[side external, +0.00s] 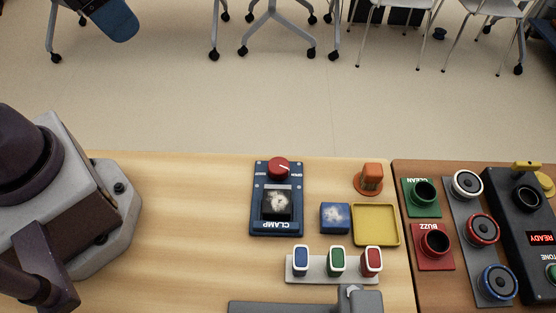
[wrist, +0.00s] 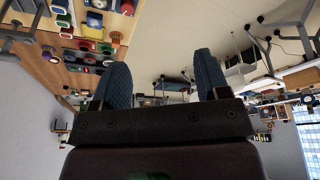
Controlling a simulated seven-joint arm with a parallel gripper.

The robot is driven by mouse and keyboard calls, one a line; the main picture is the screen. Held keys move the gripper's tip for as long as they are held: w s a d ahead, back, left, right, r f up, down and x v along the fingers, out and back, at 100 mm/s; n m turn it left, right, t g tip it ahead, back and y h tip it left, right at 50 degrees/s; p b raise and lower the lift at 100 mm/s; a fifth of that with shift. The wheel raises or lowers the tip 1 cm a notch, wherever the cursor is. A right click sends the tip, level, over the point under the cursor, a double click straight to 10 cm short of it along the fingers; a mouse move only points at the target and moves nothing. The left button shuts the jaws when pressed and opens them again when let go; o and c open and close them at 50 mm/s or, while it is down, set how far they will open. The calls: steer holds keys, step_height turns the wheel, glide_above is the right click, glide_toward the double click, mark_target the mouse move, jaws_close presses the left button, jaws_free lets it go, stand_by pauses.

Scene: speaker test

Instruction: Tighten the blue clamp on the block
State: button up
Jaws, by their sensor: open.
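The blue clamp (side external: 261,205) is a flat plate marked CLAMP on the light wooden table in the side external view. A red knob (side external: 278,168) with a white pointer line sits at its far end, beside small lettering that reads OPEN on the right. A dark block (side external: 277,214) with a pale, mottled top sits on the plate. I cannot tell how firmly it is held. My gripper (wrist: 160,84) shows in the wrist view with its two blue fingers wide apart and nothing between them. It is away from the clamp and not visible in the side external view.
Right of the clamp are a blue block (side external: 335,218), a yellow tray (side external: 375,241) and an orange knobbed piece (side external: 371,178). A rack (side external: 318,276) holds blue, green and red pieces nearer the front. Sockets, speakers and a dark READY unit (side external: 514,240) stand on the right.

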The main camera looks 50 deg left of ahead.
steer(key=w+d+f+g, duration=0.3)
steer(key=w+d+f, duration=0.1)
steer(key=d+f, duration=0.25)
steer(key=n+t+y, duration=0.2)
steer(key=n+y, duration=0.3)
steer(key=n, duration=0.9)
glide_toward(278, 163)
steer(key=shift+g, duration=0.3)
steer(key=x, duration=0.9)
steer(key=shift+w+f, duration=0.1)
steer(key=shift+w, duration=0.15)
steer(key=c, duration=0.9)
